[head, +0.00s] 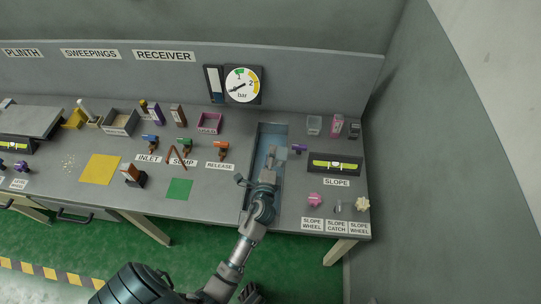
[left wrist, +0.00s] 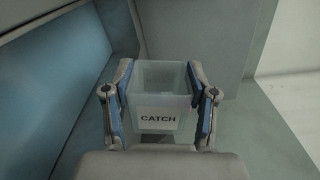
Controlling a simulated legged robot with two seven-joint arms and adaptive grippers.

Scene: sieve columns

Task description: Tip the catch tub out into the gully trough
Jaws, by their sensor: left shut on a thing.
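My left gripper (head: 270,160) reaches over the gully trough (head: 263,133), a long blue-lined channel in the bench. In the left wrist view my left gripper (left wrist: 160,105) is shut on the catch tub (left wrist: 160,118), a clear square tub with a CATCH label, one finger on each side. I look into its open mouth; I cannot tell whether anything lies inside. In the head view the held tub is hard to make out past the gripper. The blue surface at the left of the wrist view (left wrist: 45,95) looks like the trough's lining.
Right of the trough stand a clear tub (head: 314,125), a pink box (head: 337,125) and a level marked SLOPE (head: 334,164). A gauge (head: 242,86) stands behind.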

